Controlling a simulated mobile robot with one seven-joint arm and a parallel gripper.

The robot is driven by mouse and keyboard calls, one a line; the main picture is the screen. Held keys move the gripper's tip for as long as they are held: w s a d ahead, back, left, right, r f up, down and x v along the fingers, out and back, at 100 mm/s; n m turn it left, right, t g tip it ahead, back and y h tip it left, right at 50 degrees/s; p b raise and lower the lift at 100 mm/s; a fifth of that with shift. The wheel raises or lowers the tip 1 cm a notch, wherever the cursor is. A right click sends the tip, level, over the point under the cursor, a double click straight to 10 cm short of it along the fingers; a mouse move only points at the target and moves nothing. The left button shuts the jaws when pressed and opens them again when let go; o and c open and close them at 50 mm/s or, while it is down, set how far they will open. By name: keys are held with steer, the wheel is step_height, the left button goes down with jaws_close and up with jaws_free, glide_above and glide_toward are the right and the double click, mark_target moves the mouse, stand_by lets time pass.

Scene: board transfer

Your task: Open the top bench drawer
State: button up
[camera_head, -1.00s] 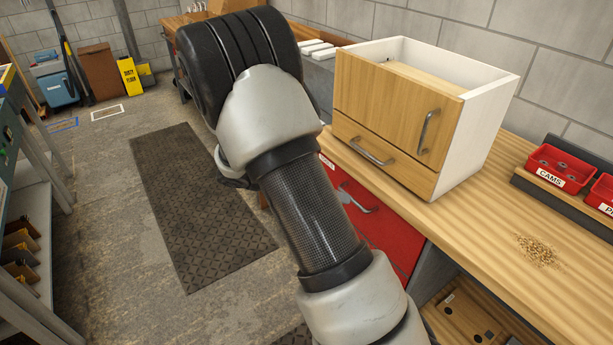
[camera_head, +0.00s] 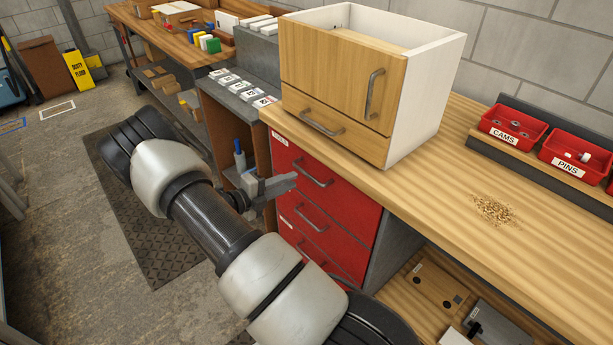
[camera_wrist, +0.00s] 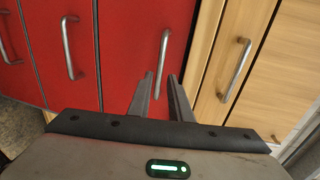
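The red bench drawer unit stands under the wooden bench top. Its top drawer (camera_head: 340,200) looks shut, with a grey bar handle (camera_head: 312,173). My gripper (camera_head: 292,181) is in front of this drawer, just left of the handle in the head view. In the wrist view my gripper (camera_wrist: 161,76) is open. Its two fingers appear on either side of the top drawer's handle (camera_wrist: 164,55), with gaps to it. I cannot tell whether the fingertips reach past the bar. The lower drawer handles (camera_head: 312,220) are below.
A wooden-fronted cabinet (camera_head: 330,75) with its own drawer and door handles stands on the bench top (camera_head: 440,200) above. Red bins (camera_head: 513,125) sit at the right. A grey stand with labelled white pieces (camera_head: 240,85) is to the left. Floor shows left of my arm.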

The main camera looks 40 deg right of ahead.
mark_target(307, 173)
steer(key=x, duration=0.8)
steer(key=shift+b, duration=0.35)
steer(key=shift+c, duration=0.5)
jaws_close()
